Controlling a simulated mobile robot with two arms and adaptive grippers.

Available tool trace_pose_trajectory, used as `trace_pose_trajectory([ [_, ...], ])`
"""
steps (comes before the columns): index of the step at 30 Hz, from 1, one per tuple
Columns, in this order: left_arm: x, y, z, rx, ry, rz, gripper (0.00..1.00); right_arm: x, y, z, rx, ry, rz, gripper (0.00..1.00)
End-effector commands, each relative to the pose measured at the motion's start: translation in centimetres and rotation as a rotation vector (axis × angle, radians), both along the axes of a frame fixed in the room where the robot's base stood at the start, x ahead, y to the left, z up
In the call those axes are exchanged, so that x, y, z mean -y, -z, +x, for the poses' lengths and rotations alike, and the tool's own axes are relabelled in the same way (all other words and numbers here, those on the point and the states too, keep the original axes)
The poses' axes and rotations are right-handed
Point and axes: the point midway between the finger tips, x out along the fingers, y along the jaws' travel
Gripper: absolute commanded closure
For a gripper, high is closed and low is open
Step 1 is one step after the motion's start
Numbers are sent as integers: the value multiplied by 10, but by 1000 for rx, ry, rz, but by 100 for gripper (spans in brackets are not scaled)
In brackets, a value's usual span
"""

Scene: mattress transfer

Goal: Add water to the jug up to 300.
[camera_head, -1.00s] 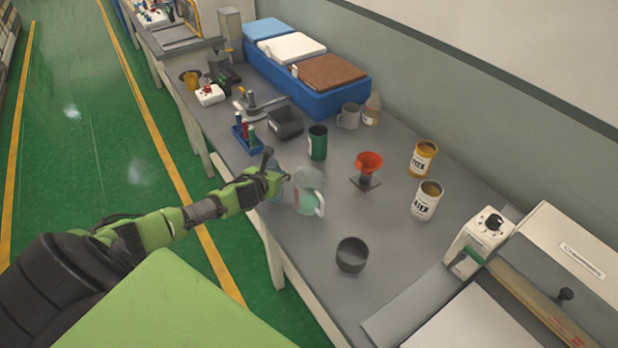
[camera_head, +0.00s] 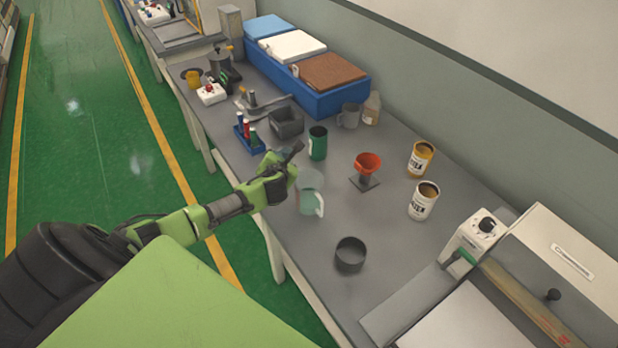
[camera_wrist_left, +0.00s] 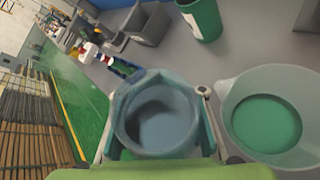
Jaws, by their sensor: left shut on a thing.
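The translucent jug (camera_head: 312,201) with a handle stands on the grey bench, just right of my left gripper (camera_head: 287,167). In the left wrist view the jug (camera_wrist_left: 268,118) holds green-tinted liquid; no scale mark or the 300 line is readable. My left gripper (camera_wrist_left: 158,135) is shut around a bluish translucent cup (camera_wrist_left: 157,112), seen through its mouth. The cup is beside the jug with a small gap in that view. How much water it holds is unclear. In the head view the cup is mostly hidden behind the gripper. My right gripper is not in view.
A blue rack of markers (camera_head: 249,138) lies beyond the gripper. Bare bench lies between the bowl and the jug.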

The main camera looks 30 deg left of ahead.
Motion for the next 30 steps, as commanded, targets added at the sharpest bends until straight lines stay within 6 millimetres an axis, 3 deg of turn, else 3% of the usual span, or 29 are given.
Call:
trace_pose_trajectory([
  [4,2,-8,2,-12,1,51,100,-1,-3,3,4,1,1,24],
  [30,5,-9,3,-38,2,120,100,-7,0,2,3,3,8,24],
])
